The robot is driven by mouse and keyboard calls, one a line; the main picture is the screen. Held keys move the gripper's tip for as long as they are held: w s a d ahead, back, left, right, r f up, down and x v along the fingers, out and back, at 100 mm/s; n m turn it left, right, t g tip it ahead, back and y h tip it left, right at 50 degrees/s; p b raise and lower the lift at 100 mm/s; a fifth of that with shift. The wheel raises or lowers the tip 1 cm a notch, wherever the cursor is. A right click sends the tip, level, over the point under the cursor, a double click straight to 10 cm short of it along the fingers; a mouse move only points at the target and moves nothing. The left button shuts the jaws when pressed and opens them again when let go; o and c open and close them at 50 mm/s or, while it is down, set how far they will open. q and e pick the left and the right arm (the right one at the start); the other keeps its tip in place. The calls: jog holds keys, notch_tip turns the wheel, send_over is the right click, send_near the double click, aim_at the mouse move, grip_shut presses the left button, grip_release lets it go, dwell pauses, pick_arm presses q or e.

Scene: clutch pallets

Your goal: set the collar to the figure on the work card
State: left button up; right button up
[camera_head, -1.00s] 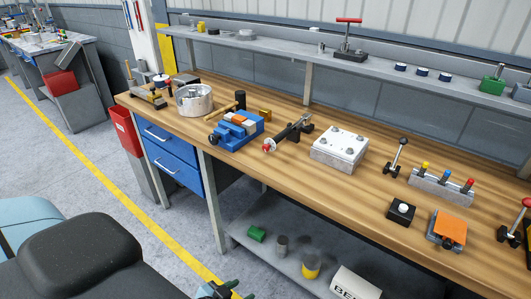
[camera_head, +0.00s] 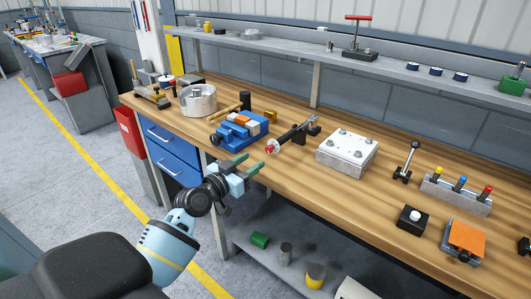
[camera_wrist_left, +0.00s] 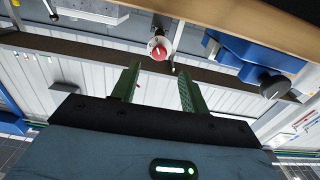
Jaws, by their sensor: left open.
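A dark rod-like device (camera_head: 296,132) lies on the wooden bench, its near end at the front edge. That end carries a pale collar with a red tip (camera_head: 271,147). In the left wrist view the pale collar with its red centre (camera_wrist_left: 159,48) faces me, beyond the fingertips and roughly midway between them. Any marks on it are too small to read. My left gripper (camera_head: 248,164) is open and empty, in front of the bench edge, apart from the collar and a little left of it. Its green fingers show in the left wrist view (camera_wrist_left: 159,76). I cannot make out a work card.
A blue vise (camera_head: 240,132) stands close left of the collar; its black knob (camera_wrist_left: 274,86) shows in the left wrist view. A white bolted block (camera_head: 346,152) is to the right. Blue drawers (camera_head: 172,150) and a lower shelf (camera_head: 262,262) lie beneath the bench (camera_head: 400,235).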

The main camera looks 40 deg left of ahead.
aim_at(268, 150)
pick_arm(q)
jog(key=w, duration=0.7)
jog(key=shift+w+d, duration=0.15)
jog(key=shift+d, duration=0.15)
grip_shut()
